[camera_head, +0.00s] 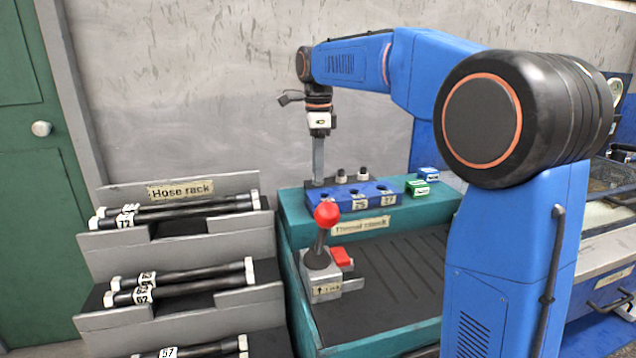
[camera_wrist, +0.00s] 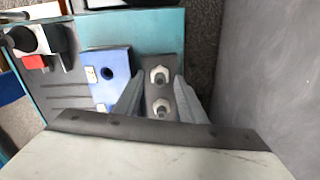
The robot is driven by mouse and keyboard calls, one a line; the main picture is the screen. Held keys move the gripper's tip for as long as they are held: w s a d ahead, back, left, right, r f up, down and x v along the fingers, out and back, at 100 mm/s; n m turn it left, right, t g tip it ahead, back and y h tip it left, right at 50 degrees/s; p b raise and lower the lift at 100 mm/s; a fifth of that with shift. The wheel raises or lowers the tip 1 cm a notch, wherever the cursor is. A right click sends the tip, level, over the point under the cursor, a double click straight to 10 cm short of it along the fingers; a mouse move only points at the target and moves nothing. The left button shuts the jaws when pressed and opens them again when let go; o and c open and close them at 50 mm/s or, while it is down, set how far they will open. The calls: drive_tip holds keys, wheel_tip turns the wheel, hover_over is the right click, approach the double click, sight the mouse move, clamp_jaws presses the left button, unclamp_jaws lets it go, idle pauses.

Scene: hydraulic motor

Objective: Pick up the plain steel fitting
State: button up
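Two small steel fittings with hex collars stand in a dark holder behind the blue thread-check block; in the head view they are the left fitting (camera_head: 341,176) and the right fitting (camera_head: 363,174). In the wrist view they appear as an upper fitting (camera_wrist: 159,76) and a lower fitting (camera_wrist: 162,107). I cannot tell which is the plain one. My gripper (camera_head: 318,182) points down at the left end of the blue block. In the wrist view my gripper (camera_wrist: 157,85) is open, its fingers on either side of the holder, with nothing visibly held.
The blue block (camera_wrist: 108,64) has holes and number tags. A red-knobbed lever (camera_head: 326,214) stands in front of it on the teal bench (camera_head: 290,215). Small green (camera_head: 417,188) and blue (camera_head: 428,174) boxes sit at the right. A hose rack (camera_head: 180,226) is left; a wall lies behind.

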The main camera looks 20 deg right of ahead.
clamp_jaws()
